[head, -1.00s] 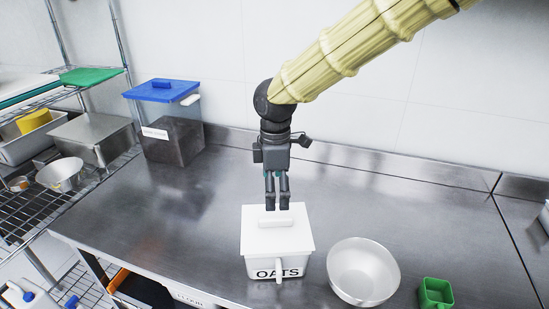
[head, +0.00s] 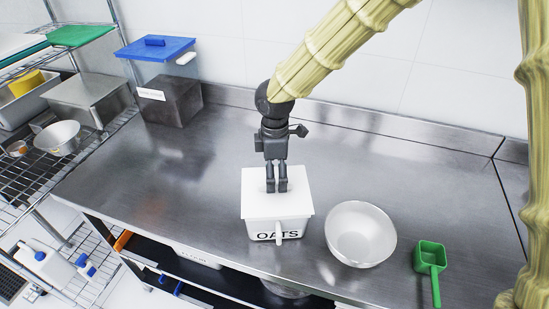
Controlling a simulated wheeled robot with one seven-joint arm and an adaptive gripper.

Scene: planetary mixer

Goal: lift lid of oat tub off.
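The oat tub (head: 262,230) is a white box labelled OATS, standing on the steel counter in the head view. Its flat white lid (head: 256,207) lies on top and looks seated. A small light handle sticks out low on the tub's front. My gripper (head: 277,189) points down over the middle of the lid, its two fingers slightly apart at the lid's raised grip. The fingers largely hide that grip, so I cannot tell whether they press on it.
A blue-lidded bin (head: 168,98) stands at the back left. The counter left of the tub is clear.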

